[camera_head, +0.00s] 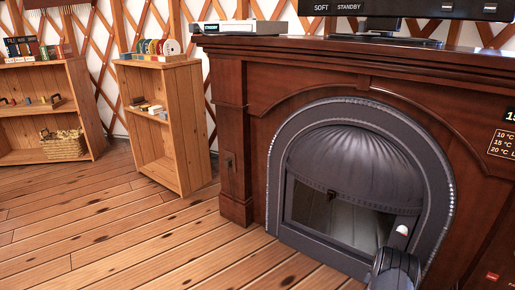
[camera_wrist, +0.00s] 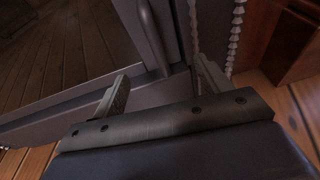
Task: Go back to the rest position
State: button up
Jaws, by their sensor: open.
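My gripper (camera_wrist: 162,72) is open in the wrist view, with one finger on each side of the picture's middle. A dark upright bar handle (camera_wrist: 150,32) on the fireplace door shows between and beyond the fingertips. I cannot tell whether the fingers touch it or how deep it lies between them. In the head view, my gripper (camera_head: 399,240) is low at the right, in front of the door's lower right part. The fireplace door (camera_head: 322,208) has a dark glass pane and looks shut. Nothing is seen held in the gripper.
The grey arched fireplace frame (camera_head: 437,175) sits in a brown wooden mantel (camera_head: 232,110), close around my gripper. A silver box (camera_head: 240,27) stands on the mantel. Two wooden shelves (camera_head: 186,125) (camera_head: 88,105) stand at left. The plank floor (camera_head: 110,225) at left is clear.

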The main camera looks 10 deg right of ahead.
jog(key=shift+b+x, duration=1.05)
jog(key=shift+x, duration=0.85)
